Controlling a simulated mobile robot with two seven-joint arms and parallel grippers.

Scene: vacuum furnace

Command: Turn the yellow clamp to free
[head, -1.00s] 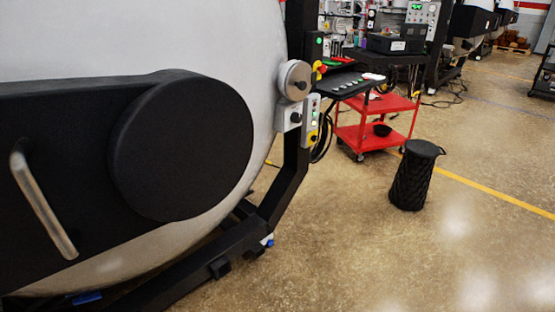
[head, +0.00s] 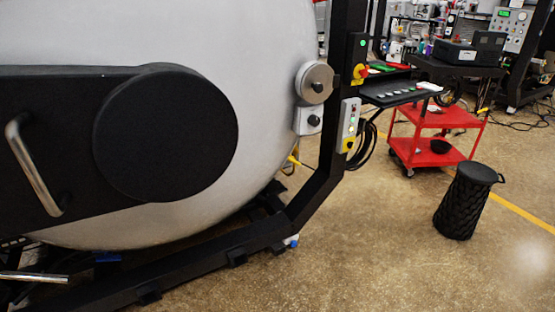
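The furnace's large round grey door (head: 270,60) fills the left and middle of the head view, with a black hinge arm and disc (head: 165,135) across it. A small yellow piece (head: 293,160) shows at the door's lower right rim, partly hidden; I cannot tell whether it is the yellow clamp or how it is turned. Another yellow part (head: 349,145) sits at the bottom of a grey switch box on the black frame post. Neither of my grippers is in view.
A metal handle (head: 34,170) stands out from the hinge arm. The black frame (head: 200,262) runs along the door's bottom. A red cart (head: 435,150) and black stool-like bin (head: 466,205) stand right. The floor between frame and bin is clear.

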